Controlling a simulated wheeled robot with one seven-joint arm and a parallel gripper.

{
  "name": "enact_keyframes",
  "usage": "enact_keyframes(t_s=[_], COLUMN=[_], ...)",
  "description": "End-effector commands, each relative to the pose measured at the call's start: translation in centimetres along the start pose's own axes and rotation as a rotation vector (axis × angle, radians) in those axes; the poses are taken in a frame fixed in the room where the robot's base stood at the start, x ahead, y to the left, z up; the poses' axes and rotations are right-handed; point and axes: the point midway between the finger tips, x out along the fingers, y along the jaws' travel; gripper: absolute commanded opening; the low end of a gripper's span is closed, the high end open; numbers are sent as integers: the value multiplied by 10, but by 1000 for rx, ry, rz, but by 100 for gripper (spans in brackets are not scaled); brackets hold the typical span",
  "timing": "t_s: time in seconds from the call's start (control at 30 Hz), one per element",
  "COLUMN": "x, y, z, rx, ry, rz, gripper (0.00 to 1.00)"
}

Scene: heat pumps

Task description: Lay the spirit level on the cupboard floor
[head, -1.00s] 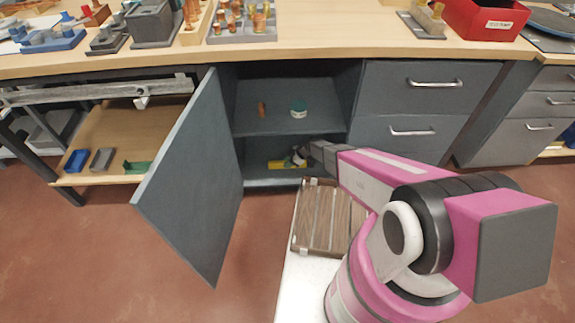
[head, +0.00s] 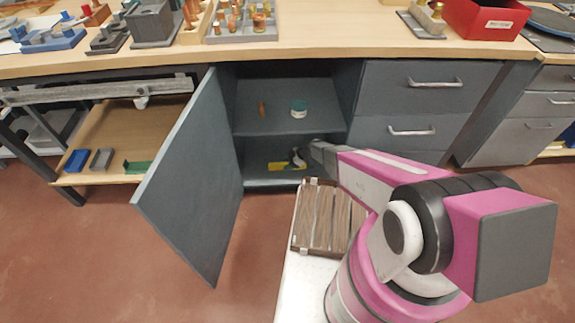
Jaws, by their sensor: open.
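The yellow spirit level (head: 283,166) lies on the cupboard floor (head: 262,180), under the middle shelf. My gripper (head: 298,160) is inside the lower compartment, at the right end of the level. My gripper is small in view and its fingers are partly hidden by my own wrist. It is open; I cannot tell whether it touches the level. The cupboard door (head: 195,180) stands wide open to the left.
On the middle shelf (head: 270,125) stand a teal-lidded jar (head: 299,109) and a small copper-coloured piece (head: 262,108). Closed drawers (head: 420,90) are to the right of the opening. A slatted wooden rack (head: 318,220) is in front. The workbench top (head: 320,35) runs above.

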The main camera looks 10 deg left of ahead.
Motion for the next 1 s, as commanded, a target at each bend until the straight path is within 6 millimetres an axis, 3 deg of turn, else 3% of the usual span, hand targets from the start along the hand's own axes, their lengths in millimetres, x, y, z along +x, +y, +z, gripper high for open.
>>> enact_keyframes(t_s=[0.5,1.0], x=[-70,-73], y=[-1,0], z=[0,0], rx=[0,2], ry=[0,-1], rz=[1,0], gripper=[49,49])
